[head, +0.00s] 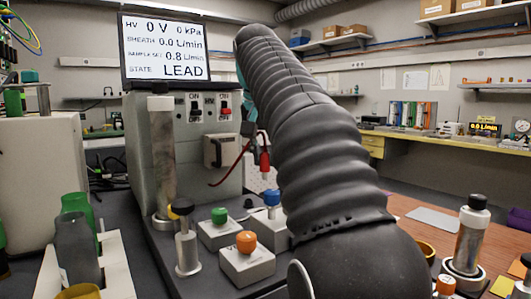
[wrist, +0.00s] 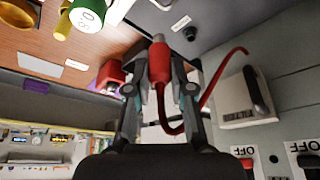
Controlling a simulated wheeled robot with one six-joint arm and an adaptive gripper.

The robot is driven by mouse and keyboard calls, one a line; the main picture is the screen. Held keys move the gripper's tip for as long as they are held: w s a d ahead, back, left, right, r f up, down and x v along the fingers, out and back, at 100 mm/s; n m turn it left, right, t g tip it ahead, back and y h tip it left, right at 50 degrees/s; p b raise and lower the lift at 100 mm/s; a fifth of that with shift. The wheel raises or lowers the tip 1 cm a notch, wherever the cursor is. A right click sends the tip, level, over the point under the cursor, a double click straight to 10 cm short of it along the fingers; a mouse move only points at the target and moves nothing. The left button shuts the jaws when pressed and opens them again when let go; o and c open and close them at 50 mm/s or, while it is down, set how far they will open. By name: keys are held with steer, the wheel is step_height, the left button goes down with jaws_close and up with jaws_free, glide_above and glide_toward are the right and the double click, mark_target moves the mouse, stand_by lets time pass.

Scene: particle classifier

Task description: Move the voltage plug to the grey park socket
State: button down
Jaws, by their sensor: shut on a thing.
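The voltage plug (wrist: 158,72) is a red plug with a metal tip. In the wrist view it stands between the two fingers of my gripper (wrist: 159,82), which is shut on it. Its red lead loops under it and runs right. In the head view the plug (head: 264,160) hangs just left of my arm, which hides most of my gripper. I cannot say for sure which thing is the grey park socket. A dark round socket (wrist: 190,33) beside a white label shows beyond the plug tip, apart from it.
Blocks with green (head: 219,216), orange (head: 246,243) and blue (head: 271,199) knobs stand in front, beside a black-topped post (head: 186,238).

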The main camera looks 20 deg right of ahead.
steer(key=w+f+p, duration=0.2)
steer(key=w, duration=0.9)
steer(key=shift+w+f, duration=0.1)
steer(key=shift+f, duration=0.05)
steer(key=shift+f+b, duration=2.3)
steer(key=shift+f, duration=0.45)
steer(key=shift+r+p, duration=0.1)
steer(key=shift+p, duration=0.65)
steer(key=shift+f+b, duration=0.95)
steer(key=shift+f, duration=0.65)
steer(key=c, duration=0.9)
jaws_free()
steer(key=shift+c, duration=0.2)
